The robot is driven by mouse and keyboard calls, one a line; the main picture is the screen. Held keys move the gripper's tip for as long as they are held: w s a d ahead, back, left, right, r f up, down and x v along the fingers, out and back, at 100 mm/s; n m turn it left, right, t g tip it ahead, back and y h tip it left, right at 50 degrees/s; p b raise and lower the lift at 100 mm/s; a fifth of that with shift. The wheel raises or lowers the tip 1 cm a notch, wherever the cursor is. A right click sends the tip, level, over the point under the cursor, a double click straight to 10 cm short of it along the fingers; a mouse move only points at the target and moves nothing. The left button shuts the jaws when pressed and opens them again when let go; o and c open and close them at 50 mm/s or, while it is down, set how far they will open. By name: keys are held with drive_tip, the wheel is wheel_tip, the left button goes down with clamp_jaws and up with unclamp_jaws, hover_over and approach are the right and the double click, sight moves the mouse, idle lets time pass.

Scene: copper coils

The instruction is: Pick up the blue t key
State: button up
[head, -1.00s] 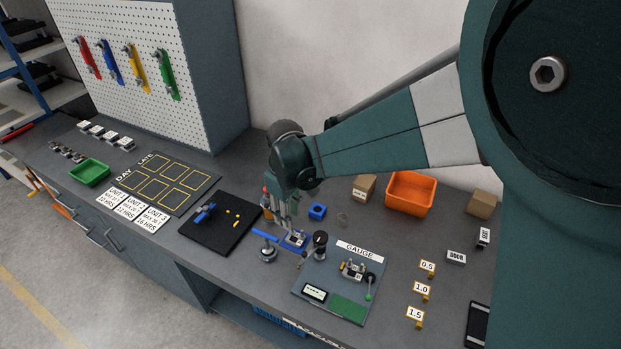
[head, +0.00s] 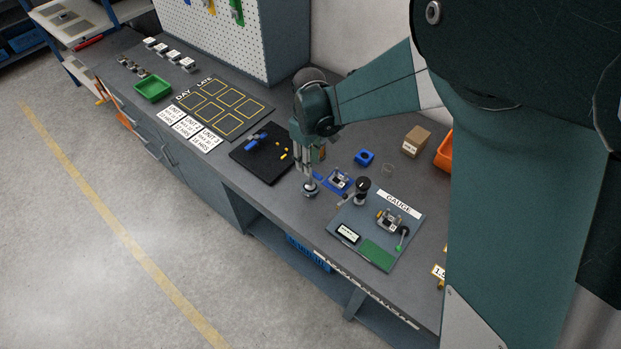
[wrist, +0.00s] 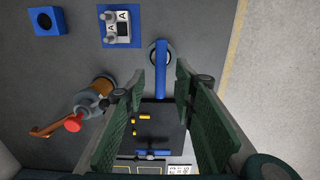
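The blue T key (wrist: 161,70) shows in the wrist view as a straight blue bar over a round metal base (wrist: 153,56). In the head view its bar (head: 318,176) is partly hidden by my gripper (head: 308,174), with the round base (head: 310,190) just below. My gripper (wrist: 159,78) is open in the wrist view, a green-padded finger on each side of the bar's line. I cannot tell the exact height of the fingertips above the bar.
A black mat (head: 245,155) with a blue clamp-like part (head: 256,139) and yellow bits lies left. A blue fixture (head: 340,182), a dark-knobbed post (head: 362,188) and the gauge board (head: 375,240) stand right. The bench's front edge is close by.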

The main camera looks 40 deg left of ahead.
sight(310, 184)
drive_tip(key=shift+f, duration=1.1)
drive_tip(key=shift+f, duration=0.15)
drive_tip(key=shift+d+f, duration=0.15)
drive_tip(key=shift+f, duration=2.35)
clamp_jaws()
